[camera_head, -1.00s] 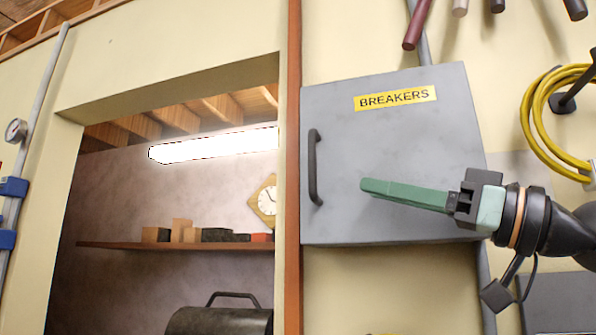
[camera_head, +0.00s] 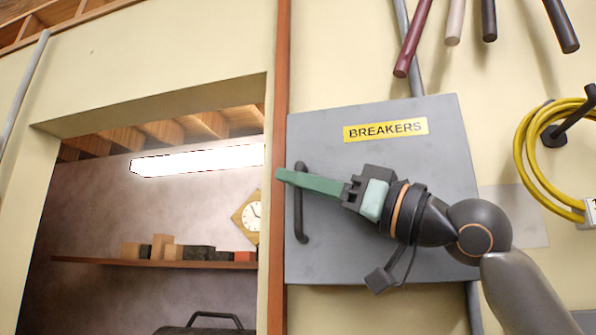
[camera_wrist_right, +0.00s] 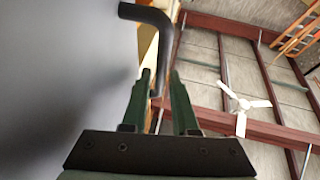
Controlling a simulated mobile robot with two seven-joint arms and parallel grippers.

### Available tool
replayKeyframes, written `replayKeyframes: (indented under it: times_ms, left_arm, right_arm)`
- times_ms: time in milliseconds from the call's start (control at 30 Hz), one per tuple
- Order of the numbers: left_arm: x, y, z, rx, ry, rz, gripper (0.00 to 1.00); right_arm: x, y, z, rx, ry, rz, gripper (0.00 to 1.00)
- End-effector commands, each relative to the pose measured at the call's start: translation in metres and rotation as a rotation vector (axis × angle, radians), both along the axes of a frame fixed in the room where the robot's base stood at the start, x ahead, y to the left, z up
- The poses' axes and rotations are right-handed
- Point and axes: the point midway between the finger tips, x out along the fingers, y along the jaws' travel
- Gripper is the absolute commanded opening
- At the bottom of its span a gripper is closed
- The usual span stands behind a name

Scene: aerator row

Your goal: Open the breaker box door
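The grey breaker box door (camera_head: 400,160) is shut on the wall, with a yellow "BREAKERS" label (camera_head: 386,130). Its dark vertical bar handle (camera_head: 301,226) is near the left edge. My right gripper (camera_head: 285,176) is at the upper part of the handle, its green fingers pointing left and crossing it. In the right wrist view, the handle (camera_wrist_right: 160,45) runs down between the two fingers of my right gripper (camera_wrist_right: 161,78), which are apart with a slim gap beside the bar. In the head view the near finger hides part of the handle. My left gripper is not in view.
An orange-brown post (camera_head: 280,70) runs along the box's left side, beside an opening with a shelf (camera_head: 150,262). A yellow cable coil (camera_head: 525,150) hangs at the right. Several rods (camera_head: 412,40) stick out above the box.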

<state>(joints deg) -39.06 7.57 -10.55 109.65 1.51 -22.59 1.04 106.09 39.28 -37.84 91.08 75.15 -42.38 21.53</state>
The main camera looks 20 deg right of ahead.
Motion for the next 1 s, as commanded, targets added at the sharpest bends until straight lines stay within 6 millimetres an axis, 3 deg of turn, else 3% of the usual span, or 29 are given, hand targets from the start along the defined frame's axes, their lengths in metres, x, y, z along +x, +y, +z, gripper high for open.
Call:
replayKeyframes:
  times_ms: [367, 600, 1000]
  left_arm:
    - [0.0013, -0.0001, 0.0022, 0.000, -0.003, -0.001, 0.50]
    - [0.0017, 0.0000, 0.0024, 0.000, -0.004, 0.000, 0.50]
    - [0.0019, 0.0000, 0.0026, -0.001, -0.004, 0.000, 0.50]
  right_arm:
    - [0.0036, 0.0037, 0.0017, 0.000, 0.000, 0.000, 0.26]
    - [0.0035, 0.0035, 0.0016, 0.000, 0.000, 0.000, 0.00]
    - [0.0036, 0.0033, 0.0015, 0.000, 0.001, -0.001, 0.00]
